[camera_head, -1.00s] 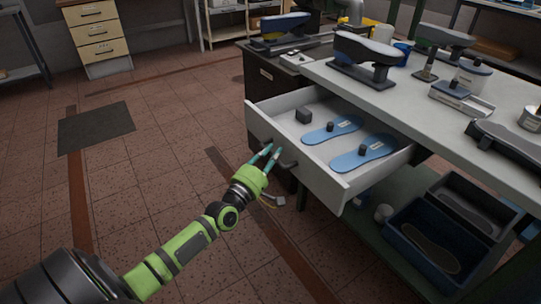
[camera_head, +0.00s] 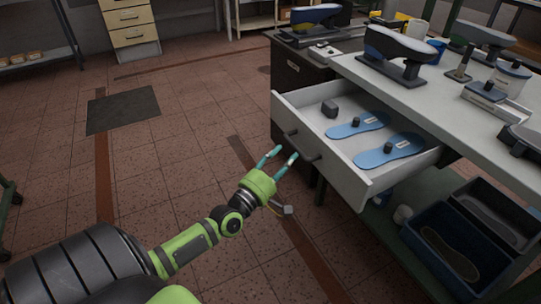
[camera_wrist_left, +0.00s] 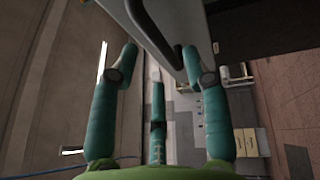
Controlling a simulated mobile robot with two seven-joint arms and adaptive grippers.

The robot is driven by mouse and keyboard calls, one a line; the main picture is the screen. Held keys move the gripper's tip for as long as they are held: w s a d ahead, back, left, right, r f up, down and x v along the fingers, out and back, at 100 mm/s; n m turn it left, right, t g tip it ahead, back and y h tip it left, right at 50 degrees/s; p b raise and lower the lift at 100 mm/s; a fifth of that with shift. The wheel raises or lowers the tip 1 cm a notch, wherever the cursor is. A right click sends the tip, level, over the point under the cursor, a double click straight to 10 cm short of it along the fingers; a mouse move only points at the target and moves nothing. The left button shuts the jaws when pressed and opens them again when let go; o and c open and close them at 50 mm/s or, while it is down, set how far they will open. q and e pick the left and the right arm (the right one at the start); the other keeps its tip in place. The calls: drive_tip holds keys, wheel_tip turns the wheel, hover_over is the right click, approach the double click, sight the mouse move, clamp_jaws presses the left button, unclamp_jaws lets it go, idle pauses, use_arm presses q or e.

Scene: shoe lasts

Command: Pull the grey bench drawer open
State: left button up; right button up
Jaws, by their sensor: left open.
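The grey bench drawer (camera_head: 355,180) stands pulled out from under the workbench. Inside it lie two blue insole-shaped pieces (camera_head: 390,149) with small dark knobs, and a small dark block (camera_head: 329,108). The dark drawer handle (camera_head: 303,147) is on its front panel. My left gripper (camera_head: 281,157) is open and empty, just in front of the handle and apart from it. In the left wrist view the open fingers (camera_wrist_left: 160,70) show with the dark handle (camera_wrist_left: 184,62) and the drawer front near the right finger. My right gripper is not seen.
The light benchtop (camera_head: 440,93) carries shoe lasts on stands (camera_head: 396,52) and small containers. Dark blue bins (camera_head: 450,250) sit on the shelf below. A dark cabinet (camera_head: 298,82) adjoins the bench. The tiled floor left of the drawer is open, with a dark mat (camera_head: 123,109).

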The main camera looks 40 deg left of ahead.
use_arm(q)
drive_tip(key=s+f, duration=0.1)
drive_tip(key=s, duration=0.5)
drive_tip(key=shift+s, duration=0.25)
drive_tip(key=shift+f, duration=0.1)
drive_tip(key=s+d+f+m+g+p, duration=0.1)
drive_tip(key=s+f+m+g+p, duration=0.4)
drive_tip(key=f, duration=0.8)
drive_tip(key=s+d+f+m+g+p, duration=0.25)
drive_tip(key=s+f+m+g, duration=0.3)
drive_tip(key=f, duration=0.75)
drive_tip(key=s+d+f+m+g+p, duration=0.2)
drive_tip(key=s+d+f+m, duration=0.1)
drive_tip(key=s, duration=0.6)
drive_tip(key=s+d+f+m+g+p, duration=0.2)
drive_tip(key=s+d+f+m+g, duration=0.1)
drive_tip(key=s, duration=0.6)
drive_tip(key=s+d+f+m+g+p, duration=0.1)
drive_tip(key=s+d+f+m+g, duration=0.2)
drive_tip(key=s+f+m, duration=0.2)
drive_tip(key=s, duration=0.3)
drive_tip(key=shift+s+d+p, duration=0.3)
drive_tip(key=shift+s+p, duration=0.1)
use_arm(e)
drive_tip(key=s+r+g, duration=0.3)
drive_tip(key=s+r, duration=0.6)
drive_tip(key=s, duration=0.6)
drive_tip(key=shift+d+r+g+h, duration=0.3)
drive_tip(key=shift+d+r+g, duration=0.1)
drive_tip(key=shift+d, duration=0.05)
